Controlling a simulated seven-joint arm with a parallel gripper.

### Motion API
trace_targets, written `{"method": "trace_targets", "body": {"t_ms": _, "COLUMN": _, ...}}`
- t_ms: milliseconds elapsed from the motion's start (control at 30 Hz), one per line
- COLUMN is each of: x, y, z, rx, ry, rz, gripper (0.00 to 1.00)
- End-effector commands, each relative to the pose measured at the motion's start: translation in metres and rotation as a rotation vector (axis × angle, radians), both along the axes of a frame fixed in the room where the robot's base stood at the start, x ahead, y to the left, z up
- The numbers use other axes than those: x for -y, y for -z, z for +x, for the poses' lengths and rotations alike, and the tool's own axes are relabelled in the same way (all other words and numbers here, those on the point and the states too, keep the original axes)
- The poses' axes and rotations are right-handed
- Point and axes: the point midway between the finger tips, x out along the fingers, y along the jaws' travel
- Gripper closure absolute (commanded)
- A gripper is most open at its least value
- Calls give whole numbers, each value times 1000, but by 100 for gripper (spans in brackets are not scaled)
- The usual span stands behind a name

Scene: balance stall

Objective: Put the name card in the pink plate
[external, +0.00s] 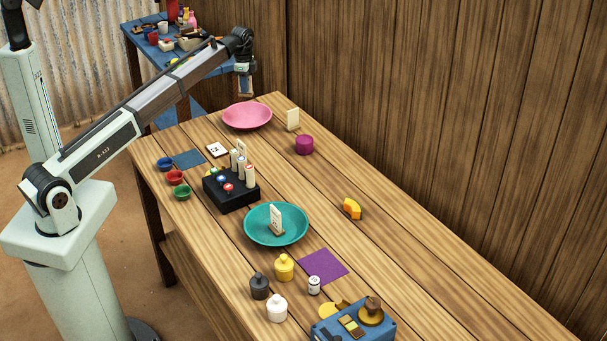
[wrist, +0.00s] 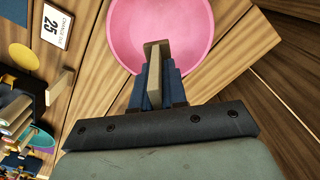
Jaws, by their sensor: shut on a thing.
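My gripper (external: 245,90) is in the air above the far end of the table, by the pink plate (external: 247,116). It is shut on a tan upright piece with a small wooden foot, which looks like the name card (wrist: 154,82). Its face is turned away, so I cannot read it. In the wrist view the pink plate (wrist: 190,30) lies beyond the fingers and looks empty. The held piece overlaps the plate's near rim in that view, above it and apart from it.
A teal plate (external: 259,234) holds another card on a stand.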

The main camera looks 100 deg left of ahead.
Motion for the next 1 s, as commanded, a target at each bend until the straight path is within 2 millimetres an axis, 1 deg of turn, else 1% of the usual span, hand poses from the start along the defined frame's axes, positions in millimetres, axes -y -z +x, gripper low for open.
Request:
{"method": "trace_targets", "body": {"t_ms": 167, "x": 1, "y": 12, "z": 0, "rx": 0, "ry": -1, "rz": 0, "gripper": 100}}
{"method": "trace_targets", "body": {"t_ms": 800, "x": 0, "y": 74, "z": 0, "rx": 0, "ry": 1, "rz": 0, "gripper": 100}}
{"method": "trace_targets", "body": {"t_ms": 1000, "x": 0, "y": 91, "z": 0, "rx": 0, "ry": 1, "rz": 0, "gripper": 100}}
